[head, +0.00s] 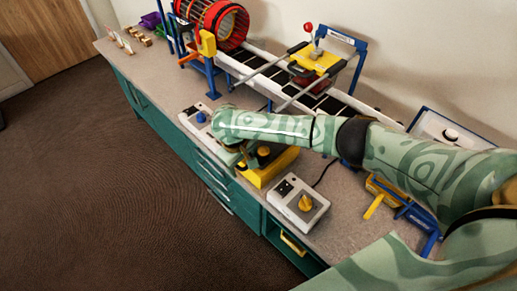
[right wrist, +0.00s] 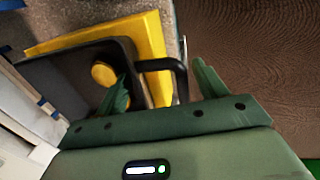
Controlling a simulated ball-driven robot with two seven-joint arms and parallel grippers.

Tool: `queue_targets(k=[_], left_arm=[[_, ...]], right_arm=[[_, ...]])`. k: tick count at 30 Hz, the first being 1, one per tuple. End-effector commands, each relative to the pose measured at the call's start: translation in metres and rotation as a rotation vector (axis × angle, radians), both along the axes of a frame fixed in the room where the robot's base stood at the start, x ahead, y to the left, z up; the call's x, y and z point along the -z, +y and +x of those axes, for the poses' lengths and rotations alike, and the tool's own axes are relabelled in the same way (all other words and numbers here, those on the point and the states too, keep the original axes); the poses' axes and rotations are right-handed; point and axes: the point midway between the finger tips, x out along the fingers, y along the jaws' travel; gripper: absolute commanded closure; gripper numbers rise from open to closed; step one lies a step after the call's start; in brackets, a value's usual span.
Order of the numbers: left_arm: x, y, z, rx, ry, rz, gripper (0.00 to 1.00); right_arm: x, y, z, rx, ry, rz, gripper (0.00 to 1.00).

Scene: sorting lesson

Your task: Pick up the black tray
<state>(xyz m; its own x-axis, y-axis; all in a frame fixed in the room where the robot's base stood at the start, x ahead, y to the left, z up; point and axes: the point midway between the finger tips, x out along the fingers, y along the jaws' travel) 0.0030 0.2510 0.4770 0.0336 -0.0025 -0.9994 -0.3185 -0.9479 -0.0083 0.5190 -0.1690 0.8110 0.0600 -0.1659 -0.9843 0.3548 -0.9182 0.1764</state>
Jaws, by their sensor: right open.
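The black tray (right wrist: 66,73) is in the right wrist view, on a yellow base (right wrist: 153,40), with a round yellow piece (right wrist: 103,74) in it. Its black handle (right wrist: 160,64) sticks out at the near end. My right gripper (right wrist: 160,72) is open, with one finger on the tray side of the handle's bar and the other beyond it; I cannot tell whether they touch it. In the head view my right forearm and hand hide most of the tray, and the yellow base (head: 268,173) shows below them. My left gripper is not in view.
A grey box with a yellow knob (head: 298,203) stands right of the base, and one with a blue knob (head: 199,118) to the left. A conveyor (head: 270,76) with a red drum (head: 222,24) runs behind. The counter's front edge is close by.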

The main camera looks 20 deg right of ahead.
Motion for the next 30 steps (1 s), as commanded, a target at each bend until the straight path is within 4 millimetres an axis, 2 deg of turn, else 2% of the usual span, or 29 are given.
queue_targets(k=[1,6,7,9,12,23,30], left_arm=[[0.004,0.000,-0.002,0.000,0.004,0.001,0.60],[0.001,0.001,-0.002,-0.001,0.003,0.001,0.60],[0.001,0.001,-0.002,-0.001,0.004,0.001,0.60],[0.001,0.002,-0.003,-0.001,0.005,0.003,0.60],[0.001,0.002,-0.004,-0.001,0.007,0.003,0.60],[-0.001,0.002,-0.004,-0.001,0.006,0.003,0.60],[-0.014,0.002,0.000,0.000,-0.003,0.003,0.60]], right_arm=[[0.005,0.000,0.001,0.000,-0.001,0.001,0.29],[0.001,0.000,0.001,-0.001,-0.003,0.001,0.29],[0.001,0.000,0.001,-0.001,-0.003,0.001,0.34],[0.001,0.000,0.001,-0.001,-0.003,0.001,0.54],[0.001,0.000,0.001,-0.001,-0.003,0.001,0.77],[-0.002,0.000,0.001,-0.001,-0.003,0.001,0.77],[-0.025,0.000,0.001,0.001,-0.005,0.002,0.78]])
